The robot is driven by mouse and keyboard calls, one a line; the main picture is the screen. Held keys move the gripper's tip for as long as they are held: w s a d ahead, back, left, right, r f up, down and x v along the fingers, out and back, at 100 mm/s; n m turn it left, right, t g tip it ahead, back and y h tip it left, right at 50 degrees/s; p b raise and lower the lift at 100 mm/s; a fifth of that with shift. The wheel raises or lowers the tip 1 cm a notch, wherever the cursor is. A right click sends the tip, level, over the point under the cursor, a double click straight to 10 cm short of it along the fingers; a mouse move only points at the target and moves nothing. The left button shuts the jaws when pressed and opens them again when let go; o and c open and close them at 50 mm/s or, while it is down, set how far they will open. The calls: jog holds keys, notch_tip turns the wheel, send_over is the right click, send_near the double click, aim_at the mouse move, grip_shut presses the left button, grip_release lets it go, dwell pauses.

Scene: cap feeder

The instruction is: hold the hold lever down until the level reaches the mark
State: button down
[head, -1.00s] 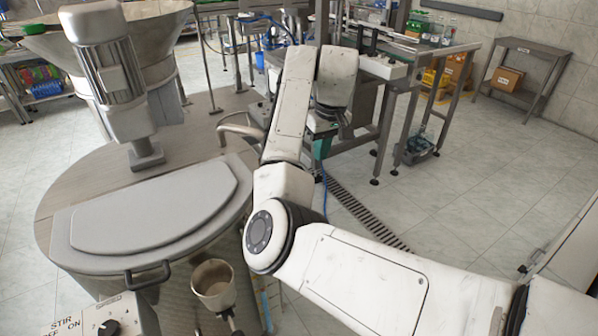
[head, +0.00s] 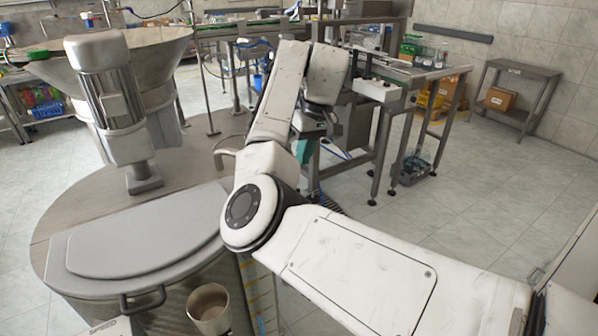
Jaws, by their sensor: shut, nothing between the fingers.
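My arm reaches forward over the floor to the right of the big round vat (head: 75,215). My gripper (head: 306,140) is at the far end of the arm, beneath the white wrist, small and partly hidden by my own links. It looks shut, with nothing seen in it, in front of the machine bench. I cannot make out the hold lever. A pale vertical strip with yellow and blue marks (head: 258,297) stands at the vat's right side, partly behind my arm. I cannot read a level or a mark on it.
A grey lid (head: 140,232) with a black handle and a motor (head: 112,100) top the vat. A metal cup (head: 209,308) stands at its front. A steel bench (head: 405,98) stands beyond my gripper, a side table (head: 515,75) at the back right. The right floor is clear.

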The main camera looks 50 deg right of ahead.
jog(key=s+a+p+x, duration=0.1)
jog(key=s+x, duration=0.1)
jog(key=x, duration=1)
jog(key=shift+w+a, duration=0.3)
jog(key=shift+f, duration=0.1)
